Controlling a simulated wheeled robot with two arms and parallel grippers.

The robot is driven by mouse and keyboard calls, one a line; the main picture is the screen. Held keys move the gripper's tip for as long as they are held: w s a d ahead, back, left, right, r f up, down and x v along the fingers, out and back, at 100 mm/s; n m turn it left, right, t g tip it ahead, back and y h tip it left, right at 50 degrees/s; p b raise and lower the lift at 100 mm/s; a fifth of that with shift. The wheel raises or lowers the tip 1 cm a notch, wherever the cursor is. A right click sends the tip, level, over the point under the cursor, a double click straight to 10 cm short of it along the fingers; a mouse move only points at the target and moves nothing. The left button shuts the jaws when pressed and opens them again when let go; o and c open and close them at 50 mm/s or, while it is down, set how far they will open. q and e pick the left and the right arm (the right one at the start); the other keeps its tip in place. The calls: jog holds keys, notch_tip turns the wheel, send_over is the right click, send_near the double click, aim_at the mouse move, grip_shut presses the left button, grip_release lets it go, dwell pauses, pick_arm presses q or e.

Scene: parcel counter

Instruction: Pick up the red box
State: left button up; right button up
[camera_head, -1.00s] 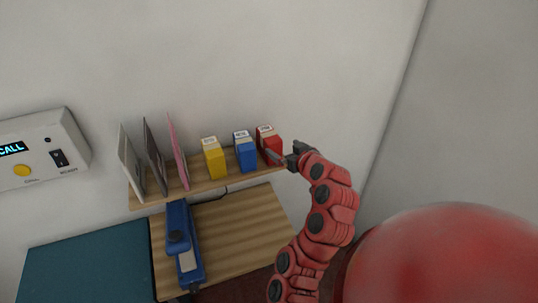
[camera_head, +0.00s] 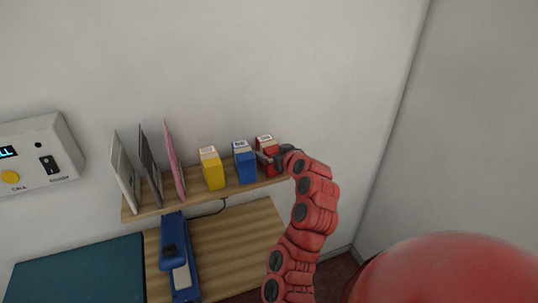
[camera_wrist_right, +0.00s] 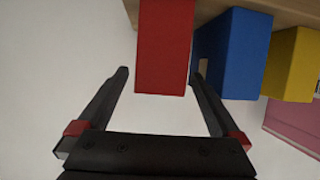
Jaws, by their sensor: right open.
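The red box (camera_head: 265,143) stands at the right end of a wooden shelf on the wall, partly hidden by my right gripper in the head view. In the right wrist view the red box (camera_wrist_right: 165,45) is between and just beyond the two fingers. My right gripper (camera_head: 268,157) is open at the box; in the wrist view its fingers (camera_wrist_right: 160,76) lie on either side with gaps, and it grips nothing. My left gripper does not show.
The blue box (camera_head: 245,164) stands close beside the red one, with the yellow box (camera_head: 212,171) further left. Several thin upright items, one pink (camera_head: 175,163), stand at the shelf's (camera_head: 200,197) left. A blue device (camera_head: 175,255) lies on the wooden surface below.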

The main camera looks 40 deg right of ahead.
jog(key=shift+p+x, duration=0.35)
jog(key=shift+x, duration=1.6)
jog(key=shift+s, duration=0.1)
grip_shut()
jog(key=shift+r+b, duration=0.45)
jog(key=shift+r, duration=0.15)
notch_tip(320, 180, up, 7)
jog(key=b, duration=0.3)
jog(key=shift+r, duration=0.9)
